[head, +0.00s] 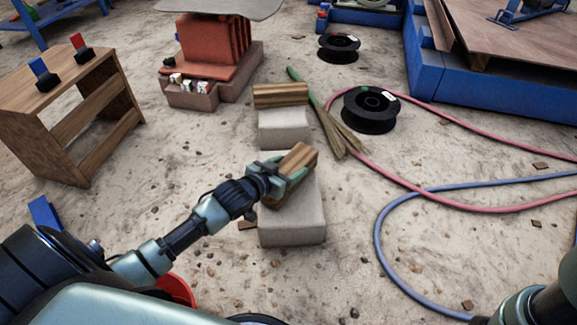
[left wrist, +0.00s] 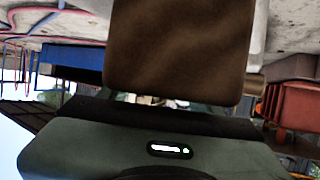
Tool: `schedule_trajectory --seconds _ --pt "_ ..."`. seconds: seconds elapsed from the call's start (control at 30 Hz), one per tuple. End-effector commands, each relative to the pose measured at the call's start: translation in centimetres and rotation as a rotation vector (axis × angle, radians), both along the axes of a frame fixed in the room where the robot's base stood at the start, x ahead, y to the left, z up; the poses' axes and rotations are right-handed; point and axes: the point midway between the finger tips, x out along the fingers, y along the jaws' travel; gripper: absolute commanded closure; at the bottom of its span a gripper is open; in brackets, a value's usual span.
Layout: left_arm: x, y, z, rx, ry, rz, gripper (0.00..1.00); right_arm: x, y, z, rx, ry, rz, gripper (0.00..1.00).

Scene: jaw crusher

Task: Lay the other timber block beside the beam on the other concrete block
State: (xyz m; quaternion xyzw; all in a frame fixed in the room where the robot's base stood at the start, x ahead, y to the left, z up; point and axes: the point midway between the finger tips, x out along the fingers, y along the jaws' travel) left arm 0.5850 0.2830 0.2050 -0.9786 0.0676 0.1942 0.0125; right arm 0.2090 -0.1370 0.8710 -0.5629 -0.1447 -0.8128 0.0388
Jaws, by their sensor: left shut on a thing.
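My left gripper (head: 285,180) is shut on a brown timber block (head: 299,157), over the top of the near concrete block (head: 292,226). The timber lies at a slant to the concrete block; I cannot tell whether it touches it. In the left wrist view the held timber block (left wrist: 180,50) fills the upper middle, close to the lens. Another timber block (head: 281,95) lies across the far concrete block (head: 284,130). I cannot make out a beam on either concrete block. My right gripper is out of view; only part of my right arm shows at the lower right.
A broom (head: 330,125) lies right of the far concrete block. Black spools (head: 371,108) and red and blue hoses (head: 385,235) lie further right. A wooden stand (head: 75,110) is at left. A blue-framed platform (head: 480,108) stands at the upper right.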

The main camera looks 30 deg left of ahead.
Motion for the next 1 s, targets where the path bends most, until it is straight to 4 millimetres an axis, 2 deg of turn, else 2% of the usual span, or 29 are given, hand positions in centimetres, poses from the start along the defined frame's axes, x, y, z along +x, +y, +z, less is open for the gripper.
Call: schedule_trajectory --seconds 0.3,0.33,0.4,0.77,0.87,1.0 --pt "0.1 0.0 -0.4 -0.001 -0.005 -0.001 1.00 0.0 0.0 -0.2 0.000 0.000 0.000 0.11" --pt "0.1 0.0 -0.4 -0.001 -0.005 -0.001 0.31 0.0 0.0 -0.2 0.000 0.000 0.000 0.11" --pt "0.1 0.0 -0.4 -0.001 -0.005 -0.001 0.12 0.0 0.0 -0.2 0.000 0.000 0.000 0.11" --pt "-0.3 0.0 -0.6 0.000 0.005 0.000 0.11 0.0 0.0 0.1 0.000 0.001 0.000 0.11" --pt "-1.2 0.1 0.0 -0.001 0.005 -0.001 0.11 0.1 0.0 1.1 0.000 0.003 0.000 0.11" --pt "-3.4 0.4 1.2 -0.002 0.005 0.000 0.11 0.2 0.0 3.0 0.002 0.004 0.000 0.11"
